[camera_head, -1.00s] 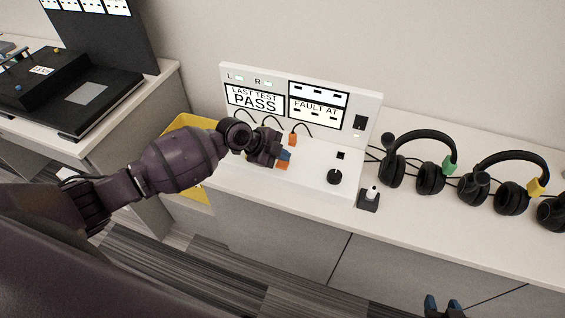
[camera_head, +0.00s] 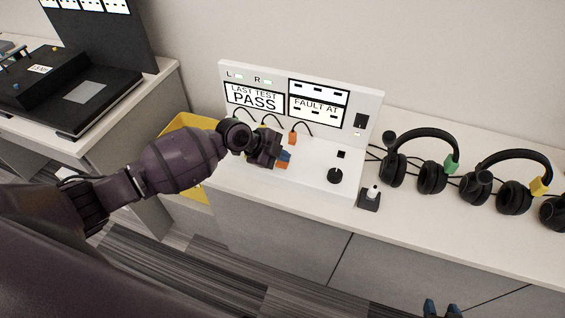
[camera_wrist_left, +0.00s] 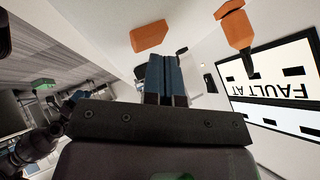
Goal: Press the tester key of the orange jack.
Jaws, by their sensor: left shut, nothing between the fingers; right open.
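The white tester (camera_head: 360,95) stands on the counter against the wall. Its orange jack (camera_head: 292,139) has a cable plugged in at the panel; it also shows in the left wrist view (camera_wrist_left: 237,27). The orange tester key (camera_head: 281,166) is a small block on the tester's base, partly hidden by my gripper in the head view and clear in the left wrist view (camera_wrist_left: 149,36). My left gripper (camera_head: 285,156) is shut and empty, its blue fingertips (camera_wrist_left: 165,75) close beside the orange key; contact cannot be told. My right gripper (camera_head: 442,309) is open at the bottom edge.
The screens read "LAST TEST PASS" and "FAULT AT". A black knob (camera_head: 335,176) sits on the tester's base to the right. Headsets with green (camera_head: 452,163) and yellow (camera_head: 540,186) tags lie further right.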

